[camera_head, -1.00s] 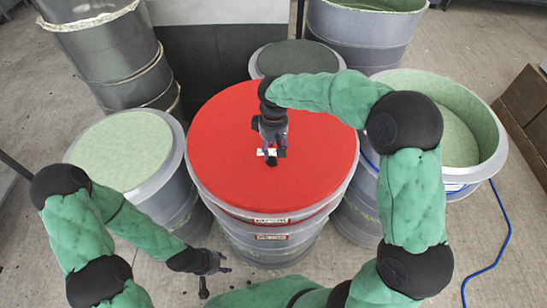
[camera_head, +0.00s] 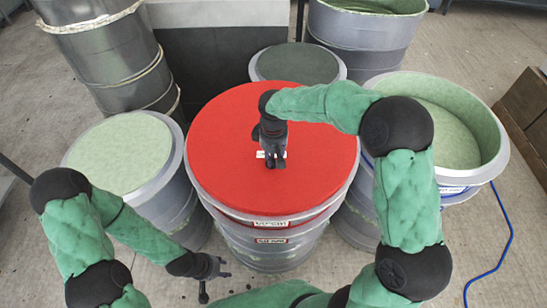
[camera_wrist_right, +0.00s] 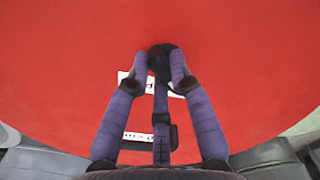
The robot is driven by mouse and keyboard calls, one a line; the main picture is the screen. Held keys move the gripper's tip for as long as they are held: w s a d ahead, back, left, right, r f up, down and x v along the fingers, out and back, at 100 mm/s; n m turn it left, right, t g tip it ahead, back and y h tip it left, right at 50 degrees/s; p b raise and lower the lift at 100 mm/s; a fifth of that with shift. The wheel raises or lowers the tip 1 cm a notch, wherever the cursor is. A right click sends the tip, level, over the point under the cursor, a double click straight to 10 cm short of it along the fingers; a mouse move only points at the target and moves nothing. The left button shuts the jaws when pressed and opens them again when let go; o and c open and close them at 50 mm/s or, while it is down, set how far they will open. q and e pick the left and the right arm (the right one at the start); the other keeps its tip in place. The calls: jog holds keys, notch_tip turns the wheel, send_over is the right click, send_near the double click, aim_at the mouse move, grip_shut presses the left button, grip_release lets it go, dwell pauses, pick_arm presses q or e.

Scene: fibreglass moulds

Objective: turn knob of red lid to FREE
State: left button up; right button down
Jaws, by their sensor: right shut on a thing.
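The red lid (camera_head: 225,150) covers the drum in the middle of the head view. It also fills most of the right wrist view (camera_wrist_right: 60,60). A small black knob (camera_wrist_right: 160,56) stands on the lid between my right gripper's (camera_wrist_right: 160,75) fingers, which are shut on it. White label pieces (camera_wrist_right: 127,82) show beside the knob, partly hidden by the fingers, and I cannot read them. In the head view my right gripper (camera_head: 272,160) points down over the lid's middle and hides the knob. My left gripper (camera_head: 215,270) hangs low at the front left, away from the lid, with its fingers apart.
A drum with a pale green top (camera_head: 120,150) stands left of the red lid. An open mould (camera_head: 490,150) stands on the right, a dark green-topped drum (camera_head: 298,62) behind. A blue hose (camera_head: 505,240) lies on the floor at the right.

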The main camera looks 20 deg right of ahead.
jog(key=m+p, duration=0.1)
jog(key=m, duration=0.2)
jog(key=shift+s+m, duration=0.1)
jog(key=shift+m, duration=0.3)
jog(key=m, duration=0.4)
jog(key=shift+s+a+m, duration=0.1)
jog(key=shift+a+m, duration=0.1)
jog(key=shift+m, duration=0.1)
jog(key=m, duration=0.4)
jog(key=shift+a+m, duration=0.15)
jog(key=shift+m, duration=0.15)
jog(key=m, duration=0.4)
jog(key=shift+a+m, duration=0.1)
jog(key=shift+m, duration=0.3)
jog(key=c, duration=1.1)
grip_release()
